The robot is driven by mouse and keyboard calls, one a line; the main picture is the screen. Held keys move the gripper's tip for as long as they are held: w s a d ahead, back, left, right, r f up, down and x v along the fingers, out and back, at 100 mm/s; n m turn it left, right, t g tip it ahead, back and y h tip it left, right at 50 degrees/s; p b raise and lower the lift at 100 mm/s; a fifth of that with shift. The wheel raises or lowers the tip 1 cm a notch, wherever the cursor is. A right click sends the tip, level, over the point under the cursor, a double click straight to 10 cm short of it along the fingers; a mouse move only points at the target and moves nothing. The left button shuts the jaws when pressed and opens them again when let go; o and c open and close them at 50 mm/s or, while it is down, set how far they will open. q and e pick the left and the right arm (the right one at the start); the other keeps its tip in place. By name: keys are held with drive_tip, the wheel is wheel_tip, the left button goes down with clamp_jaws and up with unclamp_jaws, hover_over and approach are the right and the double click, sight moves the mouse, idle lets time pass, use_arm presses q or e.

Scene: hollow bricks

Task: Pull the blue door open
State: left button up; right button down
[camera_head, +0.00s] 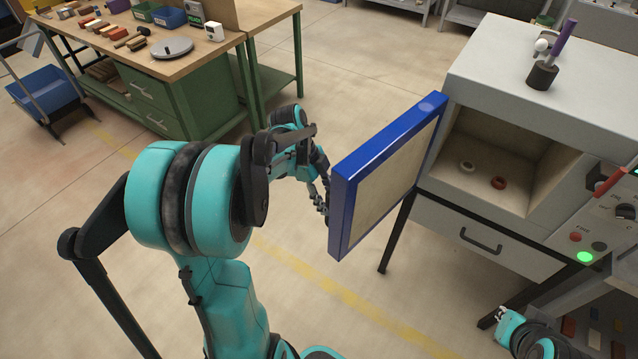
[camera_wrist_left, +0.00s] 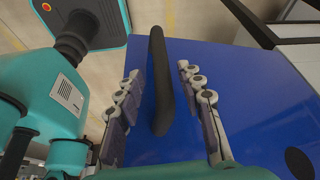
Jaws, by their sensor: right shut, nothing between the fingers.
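The blue door (camera_head: 385,165) of the grey kiln (camera_head: 480,85) stands swung well out from the chamber. Its pale inner panel faces right and the chamber is exposed. In the left wrist view, the door's blue outer face (camera_wrist_left: 255,110) fills much of the picture, with a black bar handle (camera_wrist_left: 160,80) on it. My left gripper (camera_wrist_left: 162,95) is open, one finger on each side of the handle, with gaps visible. In the head view, the door partly hides my left gripper (camera_head: 323,205). My right gripper (camera_head: 503,316) is shut and empty at the lower right.
A dark cup (camera_head: 541,76) with a purple-handled tool stands on the kiln. A control panel with a lit green button (camera_head: 585,257) is at right. A green workbench (camera_head: 190,95) stands behind left. Floor between is clear.

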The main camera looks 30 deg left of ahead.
use_arm(q)
drive_tip(key=v, duration=0.9)
drive_tip(key=shift+a+r, duration=0.2)
drive_tip(key=shift+r, duration=0.1)
drive_tip(key=shift+s, duration=0.1)
